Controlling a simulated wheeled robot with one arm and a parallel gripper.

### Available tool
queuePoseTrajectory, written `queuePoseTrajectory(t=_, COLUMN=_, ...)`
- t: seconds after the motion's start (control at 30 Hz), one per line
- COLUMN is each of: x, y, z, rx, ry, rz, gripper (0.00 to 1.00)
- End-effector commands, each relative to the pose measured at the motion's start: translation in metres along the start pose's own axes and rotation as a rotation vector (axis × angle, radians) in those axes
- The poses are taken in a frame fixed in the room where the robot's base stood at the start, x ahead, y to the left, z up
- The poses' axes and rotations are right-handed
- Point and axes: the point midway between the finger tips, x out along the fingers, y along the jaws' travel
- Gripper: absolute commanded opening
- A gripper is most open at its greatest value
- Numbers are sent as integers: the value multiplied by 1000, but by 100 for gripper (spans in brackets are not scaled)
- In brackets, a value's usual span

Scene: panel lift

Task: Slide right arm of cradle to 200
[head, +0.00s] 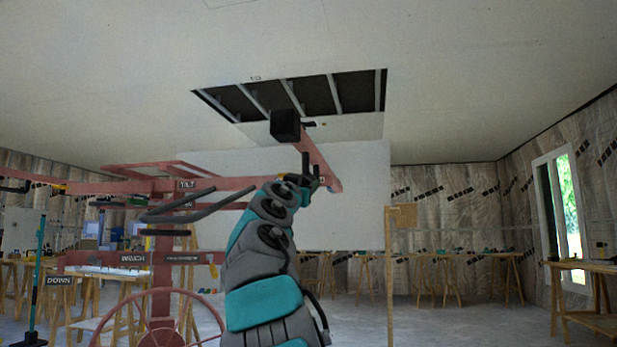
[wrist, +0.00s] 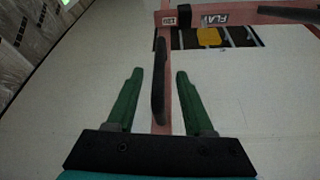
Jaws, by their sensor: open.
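The red panel lift (head: 161,240) stands left of my arm, with its cradle at the top. The cradle's right arm is a red bar (head: 323,168) with a black block (head: 285,125) at its far end. My gripper (head: 310,172) is open, raised beside this bar. In the wrist view, the open green fingers (wrist: 157,78) have a dark upright handle (wrist: 159,85) between them, nearer the left finger, in front of a red bar. I cannot tell how deep the handle sits.
A ceiling opening (head: 310,96) with joists is above the bar. A large pale panel (head: 350,220) stands behind my arm. The wrist view shows a FLAT label (wrist: 213,18) and a yellow piece (wrist: 208,35).

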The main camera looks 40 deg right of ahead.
Motion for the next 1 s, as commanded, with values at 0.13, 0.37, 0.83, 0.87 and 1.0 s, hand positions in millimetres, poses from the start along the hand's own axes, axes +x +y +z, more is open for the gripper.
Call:
queuePoseTrajectory(t=0.13, x=19, y=0, z=0, rx=0, ry=-5, rz=2, gripper=52)
queuePoseTrajectory(t=0.37, x=48, y=-1, z=-2, rx=1, ry=-4, rz=0, gripper=52)
queuePoseTrajectory(t=0.83, x=64, y=0, z=1, rx=-1, ry=-2, rz=1, gripper=52)
queuePoseTrajectory(t=0.87, x=64, y=0, z=1, rx=-1, ry=-2, rz=1, gripper=52)
queuePoseTrajectory(t=1.0, x=64, y=0, z=1, rx=-1, ry=-2, rz=1, gripper=38)
